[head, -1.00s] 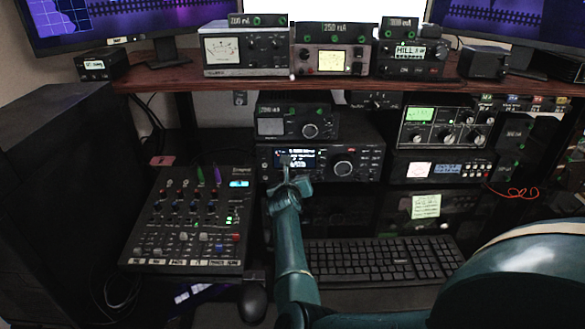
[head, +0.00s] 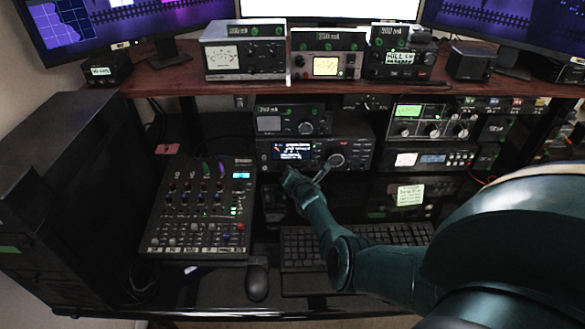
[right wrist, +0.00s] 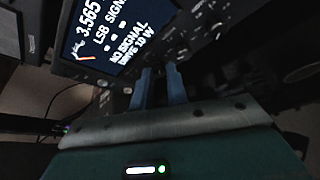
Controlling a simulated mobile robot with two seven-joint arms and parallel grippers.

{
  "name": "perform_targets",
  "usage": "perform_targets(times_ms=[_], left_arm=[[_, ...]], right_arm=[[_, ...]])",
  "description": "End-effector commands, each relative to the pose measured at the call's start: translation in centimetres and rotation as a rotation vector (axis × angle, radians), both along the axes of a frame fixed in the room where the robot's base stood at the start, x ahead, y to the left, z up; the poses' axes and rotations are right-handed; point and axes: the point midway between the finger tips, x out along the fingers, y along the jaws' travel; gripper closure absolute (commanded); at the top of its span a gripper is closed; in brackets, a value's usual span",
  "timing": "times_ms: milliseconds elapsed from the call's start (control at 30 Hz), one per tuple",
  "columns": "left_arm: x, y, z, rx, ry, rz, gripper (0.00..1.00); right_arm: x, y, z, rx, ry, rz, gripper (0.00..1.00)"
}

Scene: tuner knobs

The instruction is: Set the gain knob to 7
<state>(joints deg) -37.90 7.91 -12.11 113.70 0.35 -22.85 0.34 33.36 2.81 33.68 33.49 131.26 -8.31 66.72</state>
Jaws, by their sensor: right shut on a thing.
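The radio (head: 366,158) has a lit display (head: 293,151) and a large round dial (head: 335,161) on its front. My right gripper (head: 290,171) is at the front panel, just below the display. In the right wrist view, the two blue fingers (right wrist: 159,72) reach the panel beside the display (right wrist: 110,28), which reads 3.565, LSB and "no signal". They are shut on a small knob, which is dark and mostly hidden between them. Its label and pointer cannot be read. My left gripper is not in view.
A mixer (head: 200,215) with several knobs lies at the left, and a mouse (head: 257,282) and keyboard (head: 300,248) lie in front. A smaller unit (head: 292,121) sits on the radio. A shelf (head: 190,85) with meters runs above. Another tuner (head: 432,122) stands to the right.

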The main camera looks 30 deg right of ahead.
Motion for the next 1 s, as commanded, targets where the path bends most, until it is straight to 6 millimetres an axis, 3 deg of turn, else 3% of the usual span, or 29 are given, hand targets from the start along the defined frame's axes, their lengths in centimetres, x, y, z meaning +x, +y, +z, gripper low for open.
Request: perform_targets(times_ms=[433, 1000], left_arm=[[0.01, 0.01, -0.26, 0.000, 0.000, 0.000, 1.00], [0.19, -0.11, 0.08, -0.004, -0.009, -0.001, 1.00]], right_arm=[[0.02, -0.43, 0.02, 0.232, -0.149, -0.004, 1.00], [0.01, -0.54, 0.08, 0.281, -0.180, -0.005, 1.00]])
